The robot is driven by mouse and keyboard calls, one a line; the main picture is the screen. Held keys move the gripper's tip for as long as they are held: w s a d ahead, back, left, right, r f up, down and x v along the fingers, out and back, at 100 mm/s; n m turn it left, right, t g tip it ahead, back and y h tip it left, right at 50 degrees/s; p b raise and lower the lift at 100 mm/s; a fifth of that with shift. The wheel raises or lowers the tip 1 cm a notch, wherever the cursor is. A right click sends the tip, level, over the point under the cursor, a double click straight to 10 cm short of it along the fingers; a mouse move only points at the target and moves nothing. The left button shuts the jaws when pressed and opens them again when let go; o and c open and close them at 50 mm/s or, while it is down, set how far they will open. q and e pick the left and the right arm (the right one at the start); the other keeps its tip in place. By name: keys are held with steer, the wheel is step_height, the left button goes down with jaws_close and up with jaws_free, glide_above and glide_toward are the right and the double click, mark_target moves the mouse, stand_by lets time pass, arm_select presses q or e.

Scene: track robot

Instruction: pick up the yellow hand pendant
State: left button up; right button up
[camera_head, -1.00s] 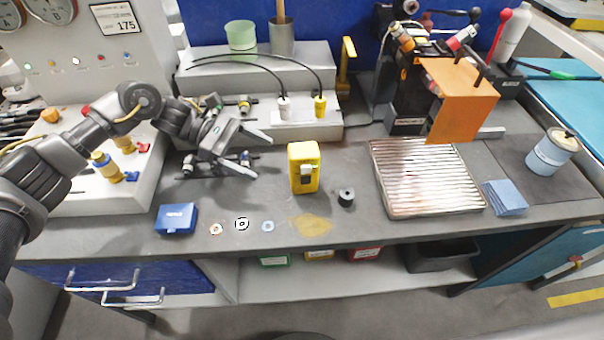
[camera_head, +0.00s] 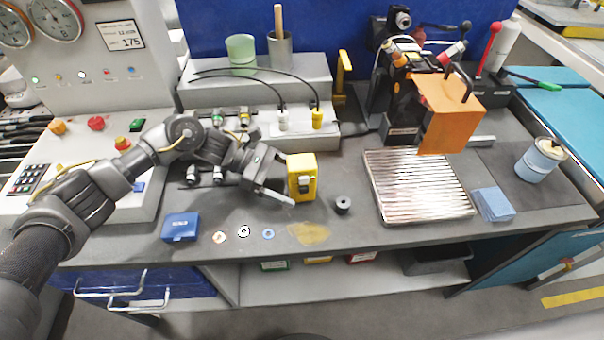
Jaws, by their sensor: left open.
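The yellow hand pendant (camera_head: 302,168) stands upright on the grey bench near the middle, with a dark-and-grey part on its front face. My left gripper (camera_head: 285,181) reaches in from the left and is open. Its lower finger extends in front of the pendant's lower left side, and its upper finger ends near the pendant's upper left edge. I cannot tell whether either finger touches it. The pendant's left side is partly hidden by the gripper. My right gripper is not in view.
A small black cylinder (camera_head: 342,204) stands right of the pendant, before a ribbed metal plate (camera_head: 417,184). A blue box (camera_head: 180,227) and several small rings lie near the front edge. A grey step (camera_head: 263,82) with cables rises behind. Bench space before the pendant is mostly clear.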

arm_select(q)
steer(key=shift+x, duration=1)
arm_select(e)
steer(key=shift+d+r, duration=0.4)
arm_select(q)
steer(key=c, duration=1)
steer(key=shift+r, duration=0.1)
steer(key=c, duration=0.7)
steer(key=shift+o, duration=0.2)
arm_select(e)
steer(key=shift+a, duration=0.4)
arm_select(q)
steer(key=shift+r, duration=0.1)
